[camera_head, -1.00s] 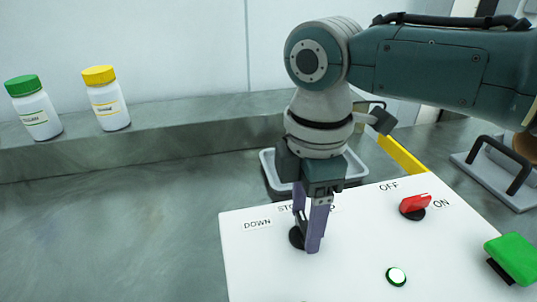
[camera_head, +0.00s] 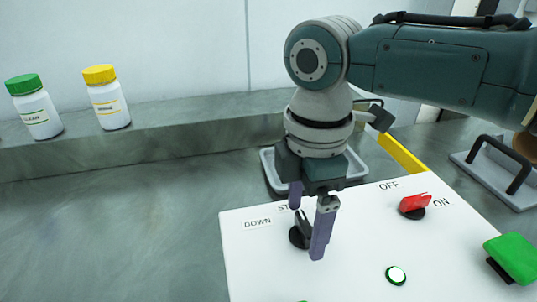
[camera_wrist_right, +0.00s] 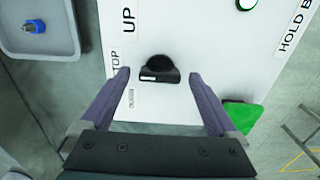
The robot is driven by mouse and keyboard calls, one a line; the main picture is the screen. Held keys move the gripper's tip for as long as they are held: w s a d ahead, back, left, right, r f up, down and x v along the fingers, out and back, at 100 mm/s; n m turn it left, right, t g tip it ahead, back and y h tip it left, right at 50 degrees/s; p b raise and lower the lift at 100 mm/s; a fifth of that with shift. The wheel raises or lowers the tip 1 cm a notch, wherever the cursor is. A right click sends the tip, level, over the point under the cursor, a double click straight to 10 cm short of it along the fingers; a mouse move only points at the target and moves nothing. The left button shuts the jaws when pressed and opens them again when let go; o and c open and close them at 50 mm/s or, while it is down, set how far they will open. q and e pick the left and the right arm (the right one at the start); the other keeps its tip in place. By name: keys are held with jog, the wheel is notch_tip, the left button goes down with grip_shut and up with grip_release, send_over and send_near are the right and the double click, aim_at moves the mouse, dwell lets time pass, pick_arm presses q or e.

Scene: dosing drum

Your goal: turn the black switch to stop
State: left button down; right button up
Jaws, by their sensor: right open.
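The black switch (camera_head: 299,236) is a round knob with a raised grip on the white panel (camera_head: 262,265), near its DOWN label (camera_head: 257,223) and the partly hidden STOP label (camera_head: 284,208). In the right wrist view, the switch (camera_wrist_right: 158,69) carries a white mark on its left part; I cannot tell for sure which label it points to. My right gripper (camera_head: 306,232) is open, pointing down at the switch. In the wrist view its fingers stand on both sides of the knob with gaps. My left gripper is not in view.
The panel also bears a red switch (camera_head: 414,206) between OFF and ON, a white button (camera_head: 396,275) and a green part (camera_head: 513,258). A grey tray (camera_head: 270,172) stands behind it. Two bottles stand on the ledge at left. The counter at left is clear.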

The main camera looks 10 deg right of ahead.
aim_at(305, 223)
jog(key=shift+r, duration=0.1)
notch_tip(305, 223, up, 10)
jog(key=p, duration=0.1)
dwell(0.3)
jog(key=shift+s, duration=0.1)
